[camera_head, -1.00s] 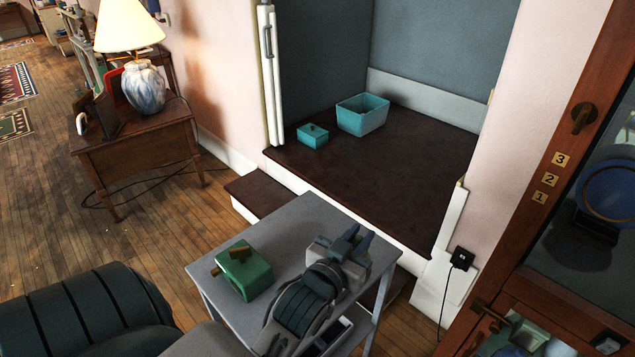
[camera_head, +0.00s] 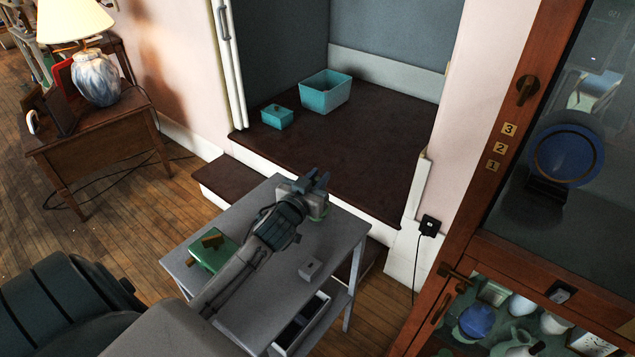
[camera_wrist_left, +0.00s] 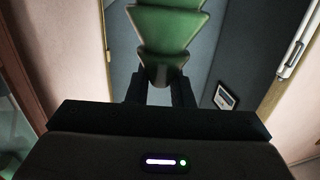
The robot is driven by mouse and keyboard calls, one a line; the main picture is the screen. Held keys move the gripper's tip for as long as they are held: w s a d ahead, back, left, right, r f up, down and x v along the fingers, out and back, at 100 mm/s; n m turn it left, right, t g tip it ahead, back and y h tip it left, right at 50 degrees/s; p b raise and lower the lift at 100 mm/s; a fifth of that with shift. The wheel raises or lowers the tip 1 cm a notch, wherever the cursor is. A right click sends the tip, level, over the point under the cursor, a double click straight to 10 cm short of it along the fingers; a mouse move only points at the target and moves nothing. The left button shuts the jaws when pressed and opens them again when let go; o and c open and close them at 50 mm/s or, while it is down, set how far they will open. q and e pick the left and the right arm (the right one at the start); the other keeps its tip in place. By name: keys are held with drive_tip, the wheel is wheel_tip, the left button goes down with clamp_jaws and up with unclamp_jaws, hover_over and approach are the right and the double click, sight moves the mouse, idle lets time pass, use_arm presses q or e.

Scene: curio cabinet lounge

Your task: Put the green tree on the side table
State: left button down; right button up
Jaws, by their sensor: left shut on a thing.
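The green tree (camera_wrist_left: 168,30) has stacked green tiers and a trunk. In the left wrist view its trunk is between the fingers of my left gripper (camera_wrist_left: 160,88). In the head view my left gripper (camera_head: 315,184) is near the far edge of the grey table (camera_head: 345,238). A bit of green shows just below it, and the rest of the tree is hidden there. A wooden side table (camera_head: 105,152) with a lamp stands at the left. My right gripper is not in view.
A green box (camera_head: 212,257) with brown parts and a small grey block (camera_head: 311,268) are on the grey table. The lamp (camera_head: 96,80) and other items crowd the wooden table. A teal bin (camera_head: 325,95) and teal box (camera_head: 277,117) sit in the alcove. A cabinet (camera_head: 480,215) stands at right.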

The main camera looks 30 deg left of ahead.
use_arm(q)
drive_tip(key=shift+f, duration=0.8)
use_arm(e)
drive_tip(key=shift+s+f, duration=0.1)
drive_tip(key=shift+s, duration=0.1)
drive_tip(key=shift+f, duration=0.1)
use_arm(q)
drive_tip(key=c, duration=1.7)
unclamp_jaws()
drive_tip(key=shift+f, duration=0.1)
drive_tip(key=o, duration=0.4)
drive_tip(key=shift+o, duration=0.2)
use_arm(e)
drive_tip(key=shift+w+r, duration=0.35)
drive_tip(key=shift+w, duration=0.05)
use_arm(q)
drive_tip(key=shift+s, duration=0.15)
drive_tip(key=s+d+b, duration=0.1)
drive_tip(key=s+b, duration=0.1)
drive_tip(key=s, duration=0.9)
drive_tip(key=shift+s+d+r, duration=0.25)
drive_tip(key=shift+s+r, duration=0.1)
drive_tip(key=shift+r, duration=0.1)
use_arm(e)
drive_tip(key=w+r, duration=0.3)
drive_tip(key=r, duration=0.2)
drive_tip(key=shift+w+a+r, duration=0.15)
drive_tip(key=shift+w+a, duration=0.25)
